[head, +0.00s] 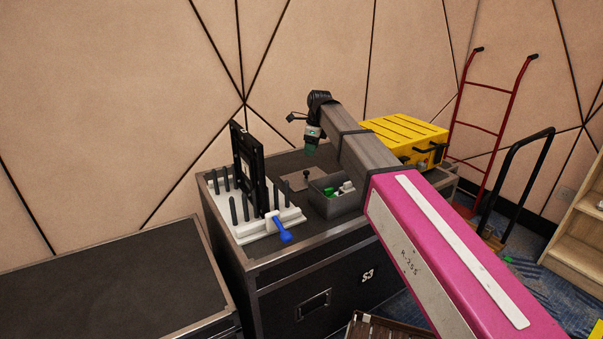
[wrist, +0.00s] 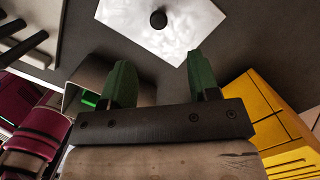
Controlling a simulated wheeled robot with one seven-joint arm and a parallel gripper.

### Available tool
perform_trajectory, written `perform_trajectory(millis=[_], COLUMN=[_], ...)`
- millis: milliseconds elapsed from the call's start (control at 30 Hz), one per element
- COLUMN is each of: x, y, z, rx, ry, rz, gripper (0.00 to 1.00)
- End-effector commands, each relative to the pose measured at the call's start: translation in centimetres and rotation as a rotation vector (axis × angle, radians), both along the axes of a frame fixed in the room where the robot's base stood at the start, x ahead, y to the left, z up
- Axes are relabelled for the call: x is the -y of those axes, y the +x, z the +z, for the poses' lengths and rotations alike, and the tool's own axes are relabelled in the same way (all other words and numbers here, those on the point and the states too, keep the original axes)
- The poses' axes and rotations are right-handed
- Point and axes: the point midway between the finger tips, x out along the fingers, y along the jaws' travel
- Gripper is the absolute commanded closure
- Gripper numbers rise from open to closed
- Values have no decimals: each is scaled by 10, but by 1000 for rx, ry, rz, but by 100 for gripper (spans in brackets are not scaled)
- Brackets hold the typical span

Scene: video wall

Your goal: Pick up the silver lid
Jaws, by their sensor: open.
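The silver lid (wrist: 187,20) is a flat, shiny square plate with a round black knob (wrist: 158,19). In the wrist view it lies at the top, beyond the fingertips and not touched. In the head view the lid (head: 291,183) lies flat on the dark case top, its knob upright. My gripper (wrist: 160,74) has two green fingers, spread apart with nothing between them. In the head view my gripper (head: 311,151) is above the case top, behind and a little right of the lid.
A grey open bin (head: 336,204) with green and white items stands right of the lid. A white rack (head: 262,226) with dark pegs, a black upright frame (head: 246,170) and a blue-handled tool (head: 280,231) are at the left. A yellow box (head: 405,138) stands at the right.

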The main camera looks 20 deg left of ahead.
Motion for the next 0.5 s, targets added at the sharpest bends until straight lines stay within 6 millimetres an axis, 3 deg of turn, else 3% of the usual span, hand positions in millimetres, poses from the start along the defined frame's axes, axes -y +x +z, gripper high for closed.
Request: perform_trajectory(millis=[167,500], x=[-1,-7], y=[0,-2], z=[-5,-50], rx=[0,-2], ry=[0,-1], rz=[0,0], gripper=[45,45])
